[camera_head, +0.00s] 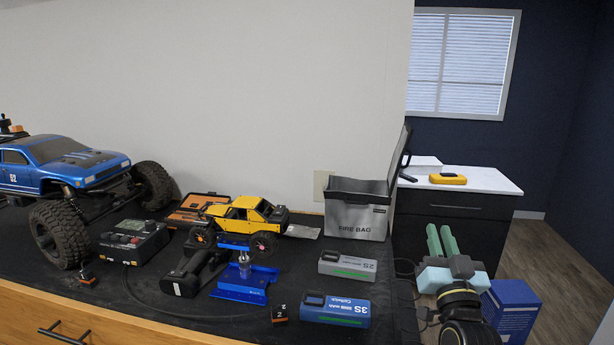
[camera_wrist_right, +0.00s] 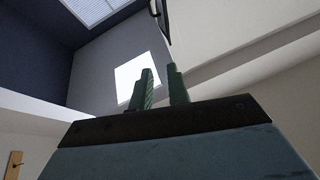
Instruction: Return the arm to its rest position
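My right gripper (camera_head: 441,240) is at the right of the head view, beyond the right edge of the black bench top. Its two green fingers point up and stand a little apart, with nothing between them. In the right wrist view the fingers (camera_wrist_right: 160,88) show the same narrow empty gap, against walls and ceiling. My left gripper is not in the head view.
The black bench top (camera_head: 225,318) holds a blue truck (camera_head: 75,165), yellow crawler (camera_head: 245,217), grey fire bag (camera_head: 356,214), grey battery (camera_head: 347,265) and blue battery (camera_head: 335,309). A blue box (camera_head: 511,308) stands beside my right arm. A white counter (camera_head: 480,180) is behind.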

